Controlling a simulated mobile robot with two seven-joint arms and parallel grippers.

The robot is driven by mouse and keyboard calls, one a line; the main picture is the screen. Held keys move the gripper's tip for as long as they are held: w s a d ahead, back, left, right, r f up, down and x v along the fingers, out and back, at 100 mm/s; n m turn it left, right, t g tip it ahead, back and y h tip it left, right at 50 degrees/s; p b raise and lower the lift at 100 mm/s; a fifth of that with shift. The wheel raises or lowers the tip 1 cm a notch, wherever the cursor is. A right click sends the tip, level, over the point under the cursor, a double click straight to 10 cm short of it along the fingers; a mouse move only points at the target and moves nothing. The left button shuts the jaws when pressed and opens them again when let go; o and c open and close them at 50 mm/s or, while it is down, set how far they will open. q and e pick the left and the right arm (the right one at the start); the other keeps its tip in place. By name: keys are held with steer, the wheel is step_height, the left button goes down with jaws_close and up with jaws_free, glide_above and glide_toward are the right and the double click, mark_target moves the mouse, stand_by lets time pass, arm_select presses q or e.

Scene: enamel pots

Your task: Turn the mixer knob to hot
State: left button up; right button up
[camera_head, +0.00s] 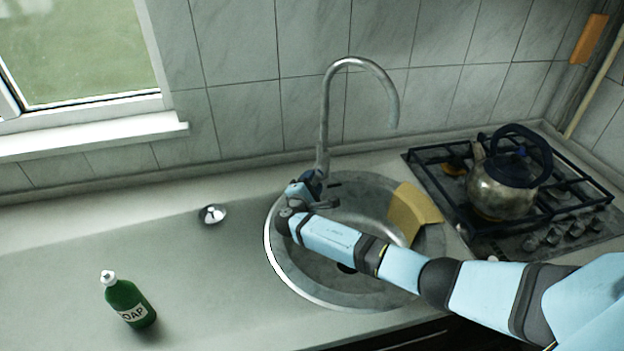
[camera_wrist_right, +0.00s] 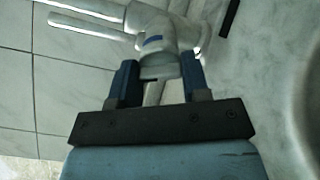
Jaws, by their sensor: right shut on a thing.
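The mixer tap (camera_head: 325,118) is a tall metal gooseneck standing at the back rim of the round sink. My right gripper (camera_head: 312,183) is at the tap's base, reaching across the sink from the right. In the right wrist view, its two blue fingers (camera_wrist_right: 161,75) are closed around the mixer knob (camera_wrist_right: 153,92), a narrow pale lever just below the tap body (camera_wrist_right: 160,40). In the head view the gripper and wrist largely hide the knob, so its turn angle cannot be told. My left gripper is not in view.
The metal sink (camera_head: 283,270) has a yellow cloth or sponge (camera_head: 412,213) on its right side. A kettle (camera_head: 497,185) stands on the gas hob (camera_head: 490,243) at right. A green soap bottle (camera_head: 129,301) and a small metal drain piece (camera_head: 212,214) are on the left counter, otherwise clear.

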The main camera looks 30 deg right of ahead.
steer(key=shift+n+p, duration=0.4)
steer(key=shift+n, duration=0.6)
steer(key=o, duration=0.9)
steer(key=b+v, duration=0.1)
steer(key=v, duration=1.3)
